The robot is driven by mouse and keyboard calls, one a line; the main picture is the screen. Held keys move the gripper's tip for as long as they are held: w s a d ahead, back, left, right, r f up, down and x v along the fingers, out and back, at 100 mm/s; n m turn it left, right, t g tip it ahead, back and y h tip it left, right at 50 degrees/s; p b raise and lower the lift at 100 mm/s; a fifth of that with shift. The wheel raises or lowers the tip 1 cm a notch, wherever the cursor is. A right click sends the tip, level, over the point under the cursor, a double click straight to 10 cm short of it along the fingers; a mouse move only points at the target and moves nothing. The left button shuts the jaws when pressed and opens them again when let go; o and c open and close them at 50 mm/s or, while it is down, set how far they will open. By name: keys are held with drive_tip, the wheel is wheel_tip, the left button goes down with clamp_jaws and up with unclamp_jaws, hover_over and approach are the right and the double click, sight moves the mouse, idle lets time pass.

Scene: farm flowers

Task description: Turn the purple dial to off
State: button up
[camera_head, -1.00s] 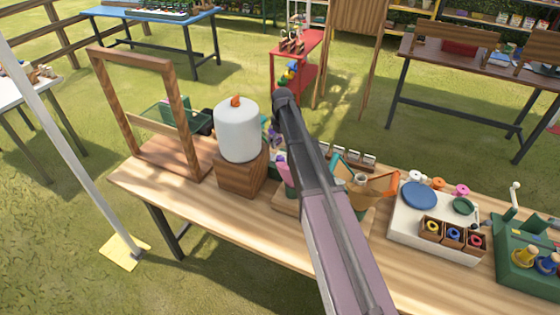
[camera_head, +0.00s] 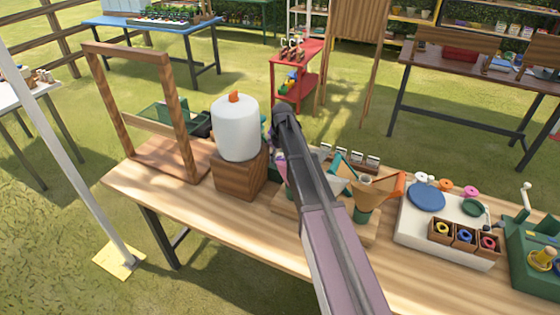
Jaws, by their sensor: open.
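No purple dial can be made out for certain. A small purple piece (camera_head: 281,168) shows beside my arm, behind the wooden block, mostly covered by the arm. My arm reaches from the bottom edge up over the wooden table (camera_head: 232,222) and ends in a dark rounded joint. My gripper's fingers do not show; they are out of sight behind or beyond the arm.
A white tank with an orange cap (camera_head: 236,130) stands on a wooden block (camera_head: 240,172), close left of my arm. A wooden frame (camera_head: 178,115) stands further left. Orange funnel-like parts (camera_head: 388,189), a white board (camera_head: 450,245) and a green device (camera_head: 535,245) are on the right.

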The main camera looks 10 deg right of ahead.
drive_tip(key=shift+f, duration=0.15)
clamp_jaws()
idle(0.4)
drive_tip(key=shift+m, duration=2.6)
unclamp_jaws()
